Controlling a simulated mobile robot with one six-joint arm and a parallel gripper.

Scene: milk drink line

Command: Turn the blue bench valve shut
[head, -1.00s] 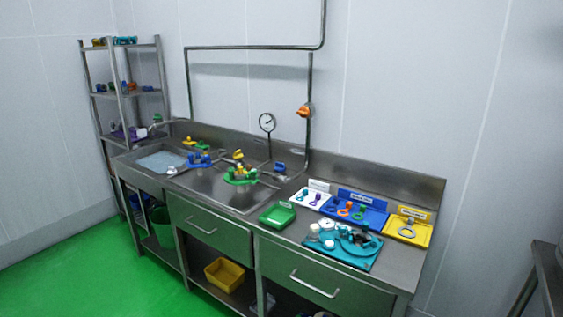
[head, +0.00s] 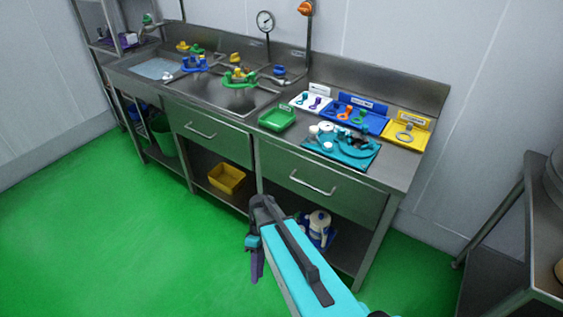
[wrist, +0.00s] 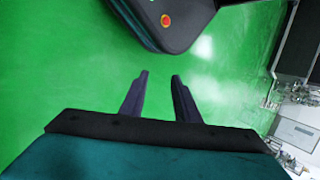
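A small valve with a blue handle (head: 279,71) sits on the steel bench at the right back of the sink, below the gauge. Its handle angle is too small to tell. A second blue fitting (head: 194,64) stands farther left by the sink; I cannot tell for certain which is the bench valve. My gripper (head: 257,270) hangs low in front of the bench, over the green floor, well away from both. In the wrist view my gripper (wrist: 160,75) has its two dark fingers apart with nothing between them. Neither blue fitting shows in that view.
A green valve stand (head: 239,78) sits in the sink area. A green tray (head: 277,118), a teal mat (head: 352,161) with parts, and a blue tray (head: 374,124) lie on the bench. A side table (head: 545,230) stands at right. Open floor lies left.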

